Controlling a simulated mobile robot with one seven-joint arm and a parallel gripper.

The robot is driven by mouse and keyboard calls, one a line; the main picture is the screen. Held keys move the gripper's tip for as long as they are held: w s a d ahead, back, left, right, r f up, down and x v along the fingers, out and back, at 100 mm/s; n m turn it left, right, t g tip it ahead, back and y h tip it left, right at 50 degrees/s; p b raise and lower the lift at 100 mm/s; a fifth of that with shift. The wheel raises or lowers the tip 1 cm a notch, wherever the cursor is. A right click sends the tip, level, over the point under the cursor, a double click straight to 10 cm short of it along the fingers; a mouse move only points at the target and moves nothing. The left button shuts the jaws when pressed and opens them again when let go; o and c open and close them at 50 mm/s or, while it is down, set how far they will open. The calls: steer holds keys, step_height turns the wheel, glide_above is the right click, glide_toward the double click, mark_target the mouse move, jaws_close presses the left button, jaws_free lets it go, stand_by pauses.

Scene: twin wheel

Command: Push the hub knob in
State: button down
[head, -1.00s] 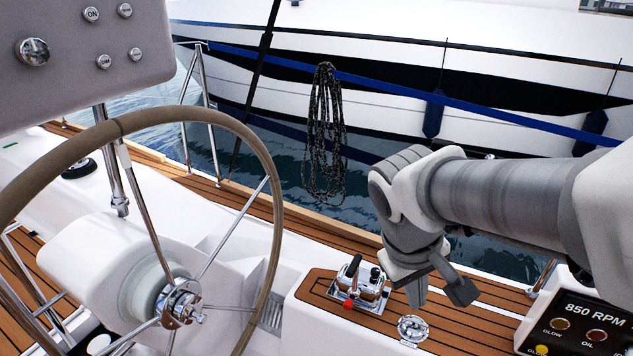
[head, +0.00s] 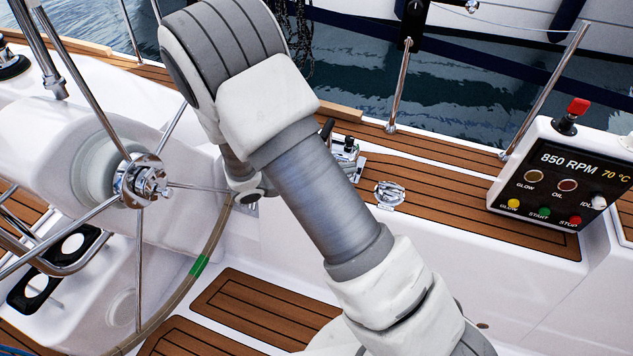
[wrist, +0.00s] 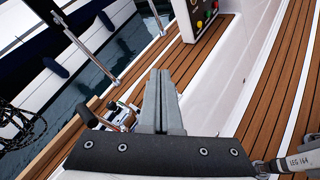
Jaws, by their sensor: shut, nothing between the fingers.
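The steering wheel's chrome hub (head: 126,186) is at the left of the head view, with spokes running out from it. The hub knob (head: 154,187) is the small chrome piece at its centre, facing right. My arm crosses the middle of the head view and bends down behind itself to the right of the hub; my gripper's fingers are hidden there. In the wrist view my gripper (wrist: 160,75) is shut and empty, its two grey fingers side by side. The hub and knob do not show in the wrist view.
A throttle lever (wrist: 88,115) stands left of my fingers in the wrist view. A chrome fitting (head: 390,193) sits on the teak top. The engine panel (head: 560,185) is at the right. The wheel rim (head: 213,236) curves below the hub.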

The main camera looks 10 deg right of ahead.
steer(key=w+a+f+n+t+y+b, duration=0.1)
steer(key=a+f+n+t+y+b, duration=0.15)
steer(key=f+n+t, duration=0.4)
steer(key=w+a+f+n+t+y+b, duration=0.1)
steer(key=w+a+f+n, duration=0.2)
steer(key=f, duration=0.7)
steer(key=a+f+n+t+y+b, duration=0.1)
steer(key=a+f+n+t+b, duration=0.1)
steer(key=a+f+n+t, duration=0.45)
steer(key=w+d+f+m+g+b, duration=0.1)
steer(key=w+d+b, duration=0.3)
steer(key=w+d, duration=0.5)
steer(key=shift+w+m+g, duration=0.3)
steer(key=shift+w+g, duration=0.5)
steer(key=shift+w, duration=0.65)
steer(key=shift+x, duration=1.1)
steer(key=shift+r, duration=0.1)
